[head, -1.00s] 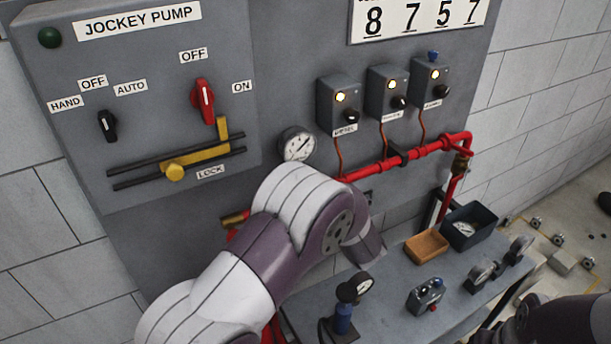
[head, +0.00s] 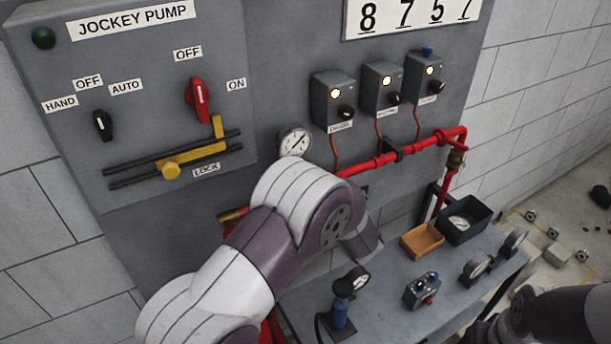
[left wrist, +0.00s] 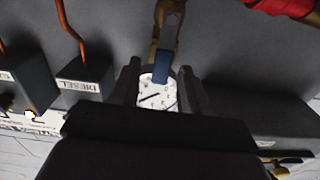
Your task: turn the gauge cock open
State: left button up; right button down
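The round white gauge (head: 294,141) is on the grey panel, above my left arm. In the left wrist view the gauge face (left wrist: 157,93) shows between the fingers of my left gripper (left wrist: 162,88). The blue lever of the gauge cock (left wrist: 162,70) also lies there, in line with the brass fitting (left wrist: 168,28). The fingers stand apart, with visible room on both sides of the lever; contact cannot be told. In the head view my left arm hides the cock and the left gripper. My right arm shows at the lower right, its gripper out of sight.
A red pipe (head: 400,152) runs right of the gauge, below several small switch boxes (head: 333,100). The jockey pump panel (head: 60,120) is at left. The bench (head: 385,290) holds a hand pump (head: 341,305), a wooden tray (head: 422,241) and a dark bin (head: 484,218).

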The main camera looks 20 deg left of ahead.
pick_arm(q)
jog(key=b+v, duration=0.3)
jog(key=v, duration=0.9)
jog(key=shift+s+d+b, duration=0.2)
jog(key=shift+d+b, duration=0.1)
jog(key=shift+b, duration=0.1)
